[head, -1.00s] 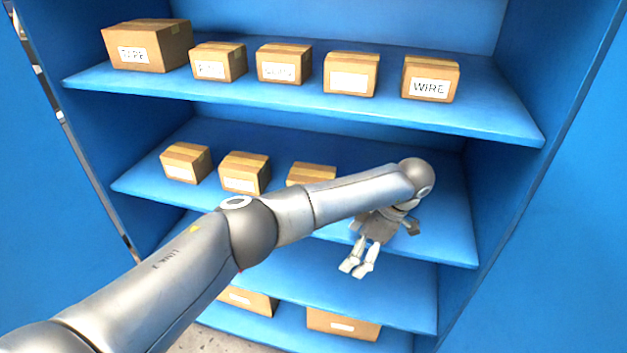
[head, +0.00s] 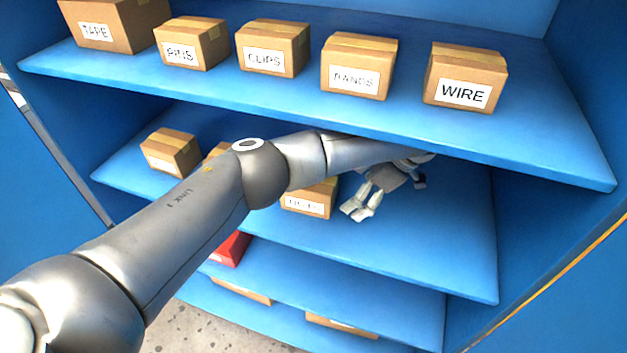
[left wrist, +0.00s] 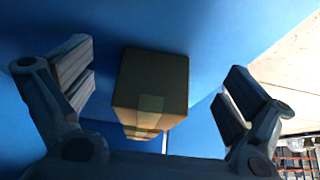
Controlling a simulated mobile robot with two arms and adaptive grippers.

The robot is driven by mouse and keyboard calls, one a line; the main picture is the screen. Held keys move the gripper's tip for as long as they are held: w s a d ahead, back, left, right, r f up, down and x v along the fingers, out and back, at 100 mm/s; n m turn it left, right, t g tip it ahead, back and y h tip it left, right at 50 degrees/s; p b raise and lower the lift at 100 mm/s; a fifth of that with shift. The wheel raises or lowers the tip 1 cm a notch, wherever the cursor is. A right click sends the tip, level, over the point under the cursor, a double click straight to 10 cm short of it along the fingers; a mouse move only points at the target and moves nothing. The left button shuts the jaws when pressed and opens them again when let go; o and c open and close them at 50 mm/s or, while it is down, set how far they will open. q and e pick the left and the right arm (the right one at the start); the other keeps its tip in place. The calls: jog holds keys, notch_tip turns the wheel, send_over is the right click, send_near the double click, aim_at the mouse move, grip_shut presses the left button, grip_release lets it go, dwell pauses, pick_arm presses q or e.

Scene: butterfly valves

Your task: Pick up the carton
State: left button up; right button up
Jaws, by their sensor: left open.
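A brown carton (head: 308,203) with a white label stands on the middle shelf, partly covered by my left arm. My left gripper (head: 356,210) is just right of it, over the same shelf, open and empty. In the left wrist view a carton (left wrist: 150,82), apparently the same one, is ahead between the two spread fingers. It does not appear to touch either finger. Parts of other cartons show behind it in that view. The carton's label is hard to read. My right gripper is not in view.
The upper shelf (head: 300,105) holds a row of cartons labelled TAPE, PINS, CLIPS, BANDS and WIRE (head: 465,78). Another carton (head: 170,150) stands left on the middle shelf. A red object (head: 232,248) and more cartons are lower. The middle shelf's right part is clear.

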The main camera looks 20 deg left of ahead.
aim_at(335, 185)
pick_arm(q)
jog(key=a+p, duration=0.1)
jog(key=a, duration=0.4)
jog(key=shift+s+a+r+p, duration=0.1)
jog(key=shift+a+p, duration=0.15)
jog(key=shift+p, duration=0.1)
jog(key=shift+a, duration=0.5)
jog(key=a+p, duration=0.2)
jog(key=a, duration=0.2)
jog(key=shift+a, duration=0.4)
jog(key=shift+a+f+p, duration=0.1)
jog(key=shift+f+p, duration=0.2)
jog(key=shift+f, duration=0.25)
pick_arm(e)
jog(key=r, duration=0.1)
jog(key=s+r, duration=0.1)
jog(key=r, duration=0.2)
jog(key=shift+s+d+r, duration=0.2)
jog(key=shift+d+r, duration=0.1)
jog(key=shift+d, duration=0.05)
pick_arm(q)
jog(key=shift+w, duration=0.2)
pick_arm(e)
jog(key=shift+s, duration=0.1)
